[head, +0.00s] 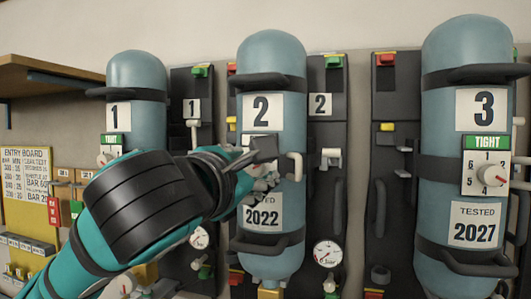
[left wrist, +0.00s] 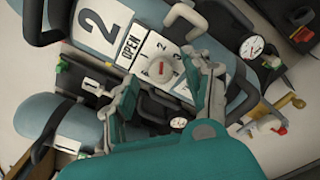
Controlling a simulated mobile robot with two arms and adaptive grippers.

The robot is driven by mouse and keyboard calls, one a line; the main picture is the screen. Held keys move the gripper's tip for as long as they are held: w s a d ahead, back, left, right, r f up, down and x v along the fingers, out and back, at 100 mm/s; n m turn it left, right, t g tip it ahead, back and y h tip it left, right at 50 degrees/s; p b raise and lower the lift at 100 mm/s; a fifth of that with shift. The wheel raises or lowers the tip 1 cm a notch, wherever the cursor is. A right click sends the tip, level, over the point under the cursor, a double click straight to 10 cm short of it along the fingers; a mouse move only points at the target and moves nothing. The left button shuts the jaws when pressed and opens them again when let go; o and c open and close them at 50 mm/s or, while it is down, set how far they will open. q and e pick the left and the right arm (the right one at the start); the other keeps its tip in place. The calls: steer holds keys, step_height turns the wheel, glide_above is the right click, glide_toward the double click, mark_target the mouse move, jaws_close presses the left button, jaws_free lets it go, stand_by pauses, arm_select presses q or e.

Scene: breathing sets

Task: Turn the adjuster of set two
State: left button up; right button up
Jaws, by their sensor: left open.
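Set two is a blue cylinder (head: 272,62) marked 2, with a plate reading TESTED 2022 low on its front. My left gripper (head: 257,172) is in front of its middle and hides most of the adjuster there. My right gripper is not in view.
Set one (head: 136,70) stands left. Set three (head: 478,100) stands right, its dial (head: 487,173) under a green TIGHT label. A pale handle (head: 296,166) sticks out at the right side of cylinder two. Black straps, gauges and dark back plates surround the cylinders. A wooden shelf (head: 45,72) juts out at left.

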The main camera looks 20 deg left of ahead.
arm_select(q)
steer(key=shift+w+d, duration=0.1)
steer(key=shift+w, duration=0.9)
jaws_close()
